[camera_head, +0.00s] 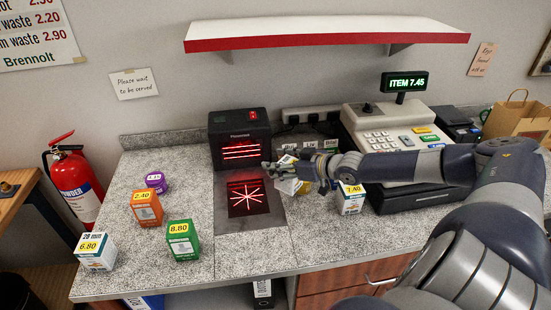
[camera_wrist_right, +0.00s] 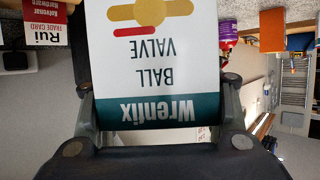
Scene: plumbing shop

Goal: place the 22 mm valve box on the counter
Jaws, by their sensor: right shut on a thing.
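My right gripper (camera_head: 308,172) is in the middle of the head view, shut on a white ball valve box (camera_head: 288,187), just right of the scanner. In the right wrist view the box (camera_wrist_right: 155,70) sits between the two fingers. Its teal band reads "Wrenfix" and the words "BALL VALVE" show upside down; no size is readable on it. The fingers hide much of it in the head view, and I cannot tell whether it touches the counter. The grey speckled counter (camera_head: 215,275) lies below. My left gripper is not in view.
The scanner (camera_head: 239,138) stands at the back. A 7.40 box (camera_head: 351,199) and a till (camera_head: 385,130) stand right. The front middle is clear.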

